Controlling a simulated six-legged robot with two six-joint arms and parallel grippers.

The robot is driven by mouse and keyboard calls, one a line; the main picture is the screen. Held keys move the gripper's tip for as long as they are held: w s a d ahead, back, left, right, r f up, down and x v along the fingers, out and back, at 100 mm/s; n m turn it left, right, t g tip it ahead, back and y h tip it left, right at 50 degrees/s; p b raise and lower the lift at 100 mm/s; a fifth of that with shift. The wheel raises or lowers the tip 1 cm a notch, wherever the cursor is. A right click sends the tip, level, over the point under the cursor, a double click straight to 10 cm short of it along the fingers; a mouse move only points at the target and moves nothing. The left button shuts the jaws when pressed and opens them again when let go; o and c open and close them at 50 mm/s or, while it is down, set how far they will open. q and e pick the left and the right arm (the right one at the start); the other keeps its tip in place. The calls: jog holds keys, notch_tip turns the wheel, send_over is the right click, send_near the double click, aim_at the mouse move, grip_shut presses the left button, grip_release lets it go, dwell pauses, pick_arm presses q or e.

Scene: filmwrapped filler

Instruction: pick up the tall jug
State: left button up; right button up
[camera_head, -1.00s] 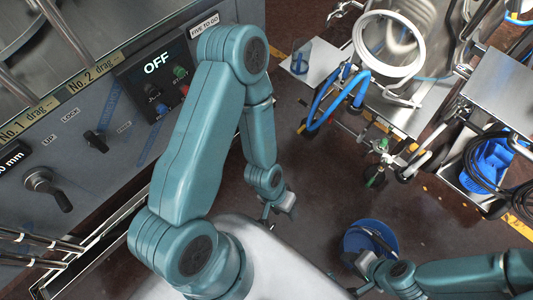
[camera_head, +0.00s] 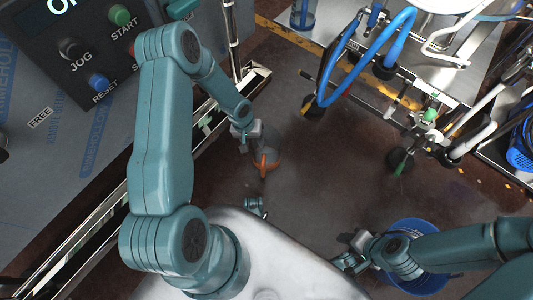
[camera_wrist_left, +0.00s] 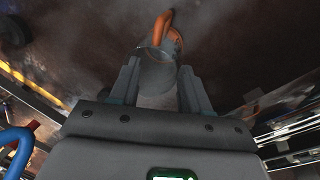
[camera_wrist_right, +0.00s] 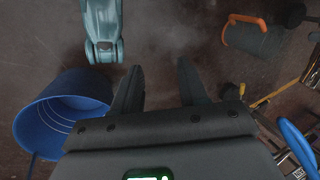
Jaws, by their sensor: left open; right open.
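The tall jug is a grey, see-through vessel with an orange handle. In the head view the jug (camera_head: 268,157) stands on the dark floor. My left gripper (camera_head: 256,147) is right at it, pointing down, and partly hides it. In the left wrist view the jug (camera_wrist_left: 157,75) shows between the open fingers of my left gripper (camera_wrist_left: 158,72); I cannot tell whether they touch it. My right gripper (camera_head: 346,259) is open and empty beside the blue bucket. The right wrist view shows the jug (camera_wrist_right: 258,42) beyond and right of the open right fingers (camera_wrist_right: 158,68).
A blue bucket (camera_head: 418,224) stands on the floor under my right arm; it also shows in the right wrist view (camera_wrist_right: 62,108). A control panel (camera_head: 75,60) is at the left. A metal cart with a blue hose (camera_head: 345,65) is at upper right. The middle floor is open.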

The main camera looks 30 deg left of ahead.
pick_arm(q)
jog(key=d+f+b, duration=0.1)
jog(key=f+b, duration=0.1)
jog(key=f, duration=0.3)
jog(key=w+d+f+b, duration=0.1)
jog(key=f+b, duration=0.1)
jog(key=f, duration=0.3)
jog(key=d+f+b, duration=0.1)
jog(key=f+b, duration=0.1)
jog(key=f, duration=0.3)
jog(key=shift+w+f+b, duration=0.1)
jog(key=shift+w+b, duration=0.25)
jog(key=shift+b, duration=0.05)
pick_arm(e)
notch_tip(320, 180, down, 7)
jog(key=w+d+t, duration=0.1)
jog(key=w, duration=0.1)
jog(key=shift+w+d, duration=0.2)
pick_arm(q)
grip_shut()
